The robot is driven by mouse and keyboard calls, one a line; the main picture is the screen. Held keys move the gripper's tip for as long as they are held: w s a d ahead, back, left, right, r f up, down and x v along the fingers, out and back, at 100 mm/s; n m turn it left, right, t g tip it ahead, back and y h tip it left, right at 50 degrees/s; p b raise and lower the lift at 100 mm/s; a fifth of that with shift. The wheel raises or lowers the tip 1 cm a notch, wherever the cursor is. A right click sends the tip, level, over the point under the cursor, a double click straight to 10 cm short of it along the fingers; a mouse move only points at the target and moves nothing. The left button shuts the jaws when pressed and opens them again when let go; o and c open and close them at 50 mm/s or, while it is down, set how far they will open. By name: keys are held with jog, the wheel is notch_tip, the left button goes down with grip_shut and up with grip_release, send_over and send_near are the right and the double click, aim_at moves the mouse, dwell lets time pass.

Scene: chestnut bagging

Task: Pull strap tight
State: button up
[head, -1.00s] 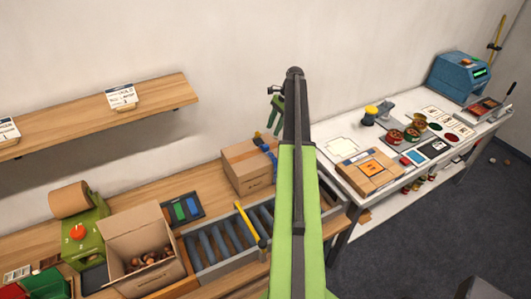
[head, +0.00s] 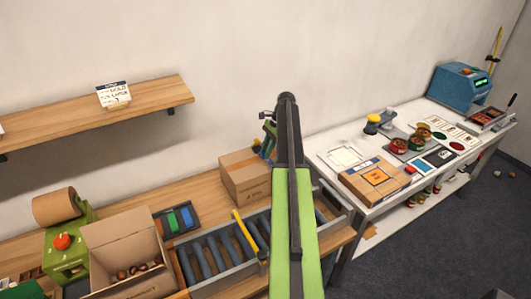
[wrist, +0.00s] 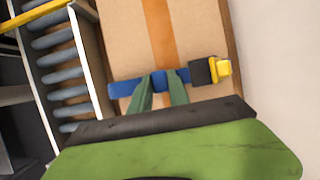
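My gripper (wrist: 162,80) is over the strap's middle, left of the buckle. Blue shows in the narrow gap between its two green fingertips; whether they grip the strap is unclear. In the head view my gripper (head: 268,140) is at the box's far right, and my arm partly hides the strap.
A roller conveyor (head: 208,262) with a yellow bar (head: 245,235) lies in front of the box. An open carton of chestnuts (head: 115,242) stands to the left. The wall is close behind. A white table (head: 325,143) with goods stands at right.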

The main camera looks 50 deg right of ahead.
grip_shut()
dwell(0.9)
jog(key=s, duration=0.2)
jog(key=s+a, duration=0.1)
jog(key=s, duration=0.1)
jog(key=s+a, duration=0.1)
jog(key=s, duration=0.1)
jog(key=o, duration=0.8)
grip_release()
